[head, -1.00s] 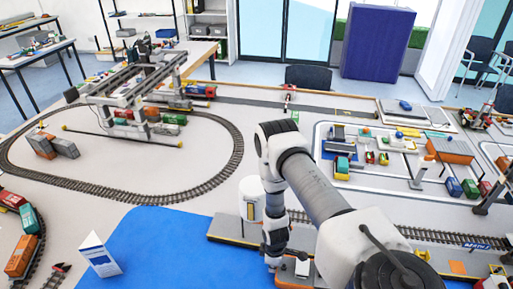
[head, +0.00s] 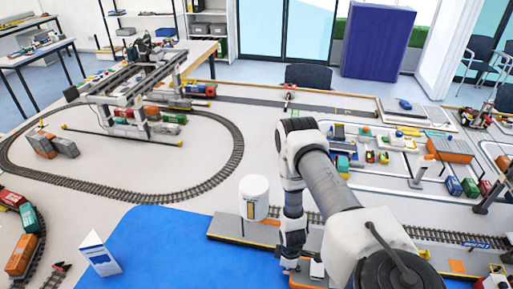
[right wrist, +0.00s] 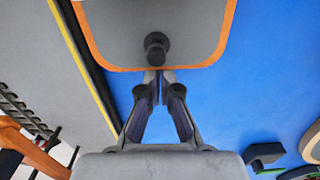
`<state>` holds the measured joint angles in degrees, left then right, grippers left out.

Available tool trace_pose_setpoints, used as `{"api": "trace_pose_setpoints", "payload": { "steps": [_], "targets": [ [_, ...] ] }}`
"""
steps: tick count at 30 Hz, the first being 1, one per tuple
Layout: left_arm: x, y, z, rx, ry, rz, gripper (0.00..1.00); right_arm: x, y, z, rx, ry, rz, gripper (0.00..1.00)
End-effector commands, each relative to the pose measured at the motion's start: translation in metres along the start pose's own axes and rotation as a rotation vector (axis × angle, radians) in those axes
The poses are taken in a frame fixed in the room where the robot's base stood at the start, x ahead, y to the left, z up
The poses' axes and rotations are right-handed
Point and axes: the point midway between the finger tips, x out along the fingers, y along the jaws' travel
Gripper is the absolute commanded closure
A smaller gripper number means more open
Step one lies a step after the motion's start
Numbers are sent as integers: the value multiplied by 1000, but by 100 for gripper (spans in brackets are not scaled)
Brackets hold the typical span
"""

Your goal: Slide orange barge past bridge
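The orange barge (right wrist: 120,40) fills the top of the right wrist view, with a grey deck, a rounded orange rim and a dark knob (right wrist: 155,42) near its end. It lies on the blue water beside the quay's yellow and black edge. My right gripper (right wrist: 158,78) has its fingertips together just beside the knob, over the rim; I cannot tell whether they touch the knob. In the head view the right gripper (head: 290,264) points down at the quay's front edge, and most of the barge is hidden. I cannot make out the bridge for sure. My left gripper is out of view.
A white tank (head: 254,200) stands on the grey quay (head: 228,232) behind the gripper. The blue water (head: 180,250) left of the gripper is open. A gantry crane (head: 135,90) stands farther back.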

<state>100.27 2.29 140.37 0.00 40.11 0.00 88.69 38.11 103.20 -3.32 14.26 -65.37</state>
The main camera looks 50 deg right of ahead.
Motion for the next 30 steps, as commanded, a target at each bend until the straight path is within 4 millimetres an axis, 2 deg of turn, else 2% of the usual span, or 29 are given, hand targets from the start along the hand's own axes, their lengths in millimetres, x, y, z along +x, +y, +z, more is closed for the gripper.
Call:
{"api": "trace_pose_setpoints", "payload": {
  "steps": [30],
  "targets": [
    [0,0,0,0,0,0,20,0,-1,52,2,-1,-2,100]
  ]
}}
